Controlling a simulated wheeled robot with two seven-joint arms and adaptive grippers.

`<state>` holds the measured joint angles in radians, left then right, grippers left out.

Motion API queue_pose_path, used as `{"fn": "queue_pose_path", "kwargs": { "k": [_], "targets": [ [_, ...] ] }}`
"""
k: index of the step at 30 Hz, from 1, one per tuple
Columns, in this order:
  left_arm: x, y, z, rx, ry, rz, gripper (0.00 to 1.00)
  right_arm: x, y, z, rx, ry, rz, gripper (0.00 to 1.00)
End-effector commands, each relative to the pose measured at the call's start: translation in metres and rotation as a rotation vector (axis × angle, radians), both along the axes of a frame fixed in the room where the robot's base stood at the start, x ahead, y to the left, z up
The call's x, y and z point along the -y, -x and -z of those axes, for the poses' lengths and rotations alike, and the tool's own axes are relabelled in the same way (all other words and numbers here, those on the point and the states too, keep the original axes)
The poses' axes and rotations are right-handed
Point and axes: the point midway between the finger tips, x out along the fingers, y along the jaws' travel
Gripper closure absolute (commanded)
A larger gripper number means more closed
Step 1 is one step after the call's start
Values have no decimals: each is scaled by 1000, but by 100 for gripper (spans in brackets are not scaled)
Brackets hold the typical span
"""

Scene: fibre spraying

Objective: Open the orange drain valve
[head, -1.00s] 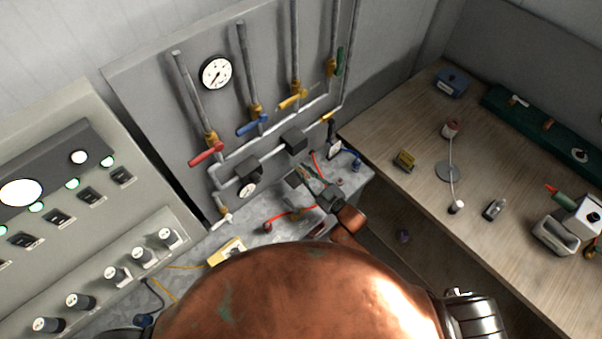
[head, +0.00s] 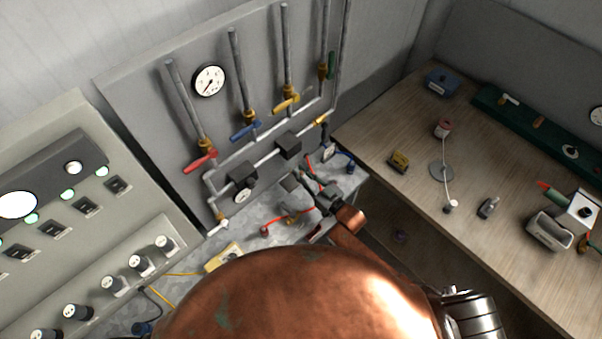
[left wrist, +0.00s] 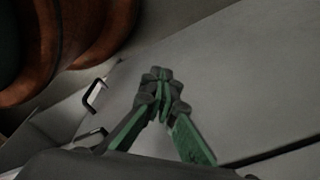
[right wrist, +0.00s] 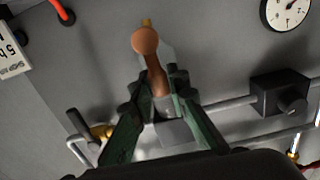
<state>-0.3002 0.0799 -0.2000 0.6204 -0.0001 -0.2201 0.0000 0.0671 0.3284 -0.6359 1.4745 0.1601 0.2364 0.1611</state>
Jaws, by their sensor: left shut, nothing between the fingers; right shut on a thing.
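The orange drain valve's handle (right wrist: 148,58) shows in the right wrist view as an orange-brown lever with a round knob end. My right gripper (right wrist: 160,90) is shut on this lever, with green fingers on both sides of its lower part. In the head view, my right gripper (head: 312,186) is low in front of the pipe panel; I cannot make out the lever there. My left gripper (left wrist: 161,80) is shut and empty in the left wrist view, in front of plain grey surfaces. It is outside the head view.
The pipe panel (head: 140,95) carries red (head: 200,161), blue (head: 245,130) and yellow (head: 285,104) valve handles and a gauge (head: 209,81). A red hose (head: 285,220) lies on the grey bench below. A wooden table (head: 400,205) with small items is at the right.

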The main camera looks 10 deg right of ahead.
Motion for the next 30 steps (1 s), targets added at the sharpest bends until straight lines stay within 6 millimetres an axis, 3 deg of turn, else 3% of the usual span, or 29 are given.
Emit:
{"fn": "queue_pose_path", "kwargs": {
  "k": [2,3,11,22,30],
  "targets": [
    [0,0,0,0,0,0,100,1,0,1,-3,-1,2,100],
    [0,0,0,0,0,0,100,1,0,1,-3,-1,2,84],
    [0,0,0,0,0,0,100,1,0,1,-1,0,1,67],
    [-1,1,0,-1,-1,0,100,5,6,1,-2,1,1,67],
    [0,0,0,0,0,0,100,34,46,2,-3,2,2,67]
  ]
}}
